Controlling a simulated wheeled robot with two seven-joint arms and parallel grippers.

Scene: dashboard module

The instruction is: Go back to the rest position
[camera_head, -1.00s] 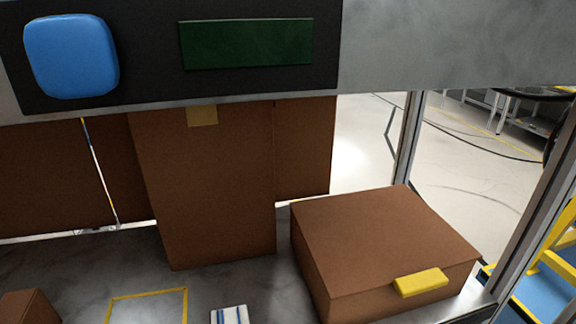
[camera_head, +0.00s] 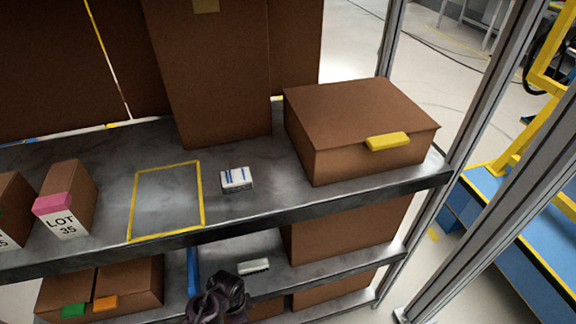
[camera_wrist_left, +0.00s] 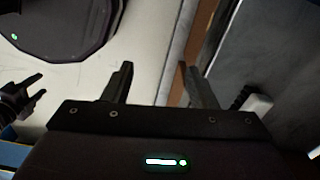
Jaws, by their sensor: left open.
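My left gripper (camera_wrist_left: 155,68) shows in the left wrist view with its two dark fingers spread apart and nothing between them. A second dark gripper (camera_wrist_left: 42,86), which I take to be my right one, shows at the left edge of that view; its two prongs are apart and empty. In the head view a dark part of one of my arms shows at the bottom, in front of the lower shelf; I cannot tell which arm.
The upper shelf (camera_head: 110,205) holds a yellow-outlined rectangle (camera_head: 203,195), a small white box (camera_head: 236,180), a LOT 35 box (camera_head: 66,205) and a large brown box (camera_head: 365,105). A white item (camera_head: 253,266) lies on the lower shelf. Posts stand at right.

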